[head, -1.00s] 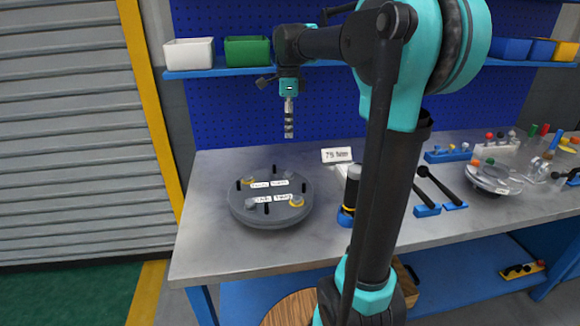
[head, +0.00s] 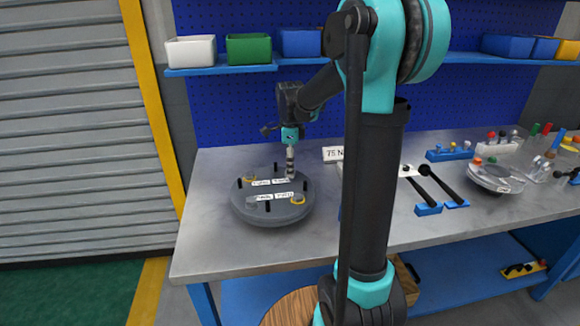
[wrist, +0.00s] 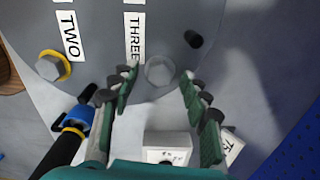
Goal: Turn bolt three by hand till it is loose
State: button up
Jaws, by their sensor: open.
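Bolt three (wrist: 159,71) is a grey hex head beside the label THREE (wrist: 134,37) on the round grey flanged shell (head: 246,214). In the wrist view the bolt head lies between the tips of my gripper (wrist: 158,76). The two green-padded fingers are open, with a gap on each side of the head; I see no contact. In the head view my gripper (head: 290,174) points down at the shell's far right rim and hides bolt three. Bolt two (wrist: 49,66), with a yellow ring under it, sits to the left by the label TWO (wrist: 68,36).
A dark upright pin (wrist: 193,39) stands close to the right of bolt three. A white block (wrist: 167,146) and a blue holder with a black tool (wrist: 76,121) are near the shell. A 75 N sign (head: 333,154) stands behind. The bench left of the shell is clear.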

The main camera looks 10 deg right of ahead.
jog(key=shift+c, duration=0.3)
grip_shut()
